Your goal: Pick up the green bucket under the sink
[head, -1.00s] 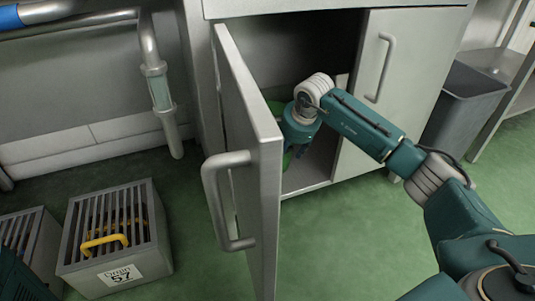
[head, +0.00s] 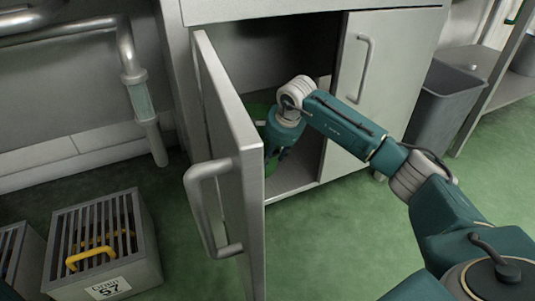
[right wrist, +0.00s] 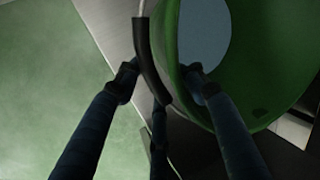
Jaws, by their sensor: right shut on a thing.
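The green bucket (head: 258,110) stands inside the open sink cabinet, mostly hidden behind the open door and my right arm. In the right wrist view the bucket (right wrist: 262,70) fills the upper right, with its rim and a pale blue-grey round area inside. A black grip (right wrist: 148,58) on its handle runs between the fingers of my right gripper (right wrist: 160,78). My right gripper (head: 275,155) reaches down into the cabinet and is shut on the bucket, seemingly at this handle grip; the exact contact is dark. My left gripper is not in view.
The open cabinet door (head: 232,130) with its large handle stands close left of my right arm. The other door (head: 378,90) is shut. A grey bin (head: 440,105) stands to the right, and a slatted crate (head: 105,250) at lower left. Green floor in front is clear.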

